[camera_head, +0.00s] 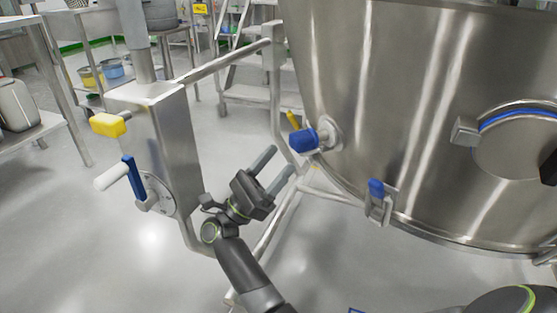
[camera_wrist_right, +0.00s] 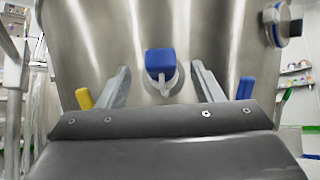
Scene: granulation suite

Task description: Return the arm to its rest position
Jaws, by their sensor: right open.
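My right gripper (camera_head: 281,163) is open and empty in the head view, its two grey fingers pointing up and right toward the steel vessel (camera_head: 400,100). A blue-capped fitting (camera_head: 303,140) on the vessel wall lies just beyond the fingertips, with no contact visible. In the right wrist view, the blue cap (camera_wrist_right: 160,62) appears between the two open fingers (camera_wrist_right: 161,78), farther off against the vessel wall (camera_wrist_right: 100,40). My left gripper is not in view.
A steel column (camera_head: 165,135) with a yellow knob (camera_head: 109,125) and a blue-and-white lever (camera_head: 128,178) stands left of the gripper. Frame tubes (camera_head: 278,218) run close by the gripper. A blue-tipped clamp (camera_head: 377,200) sits on the vessel's lower rim. Open floor (camera_head: 90,235) lies at lower left.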

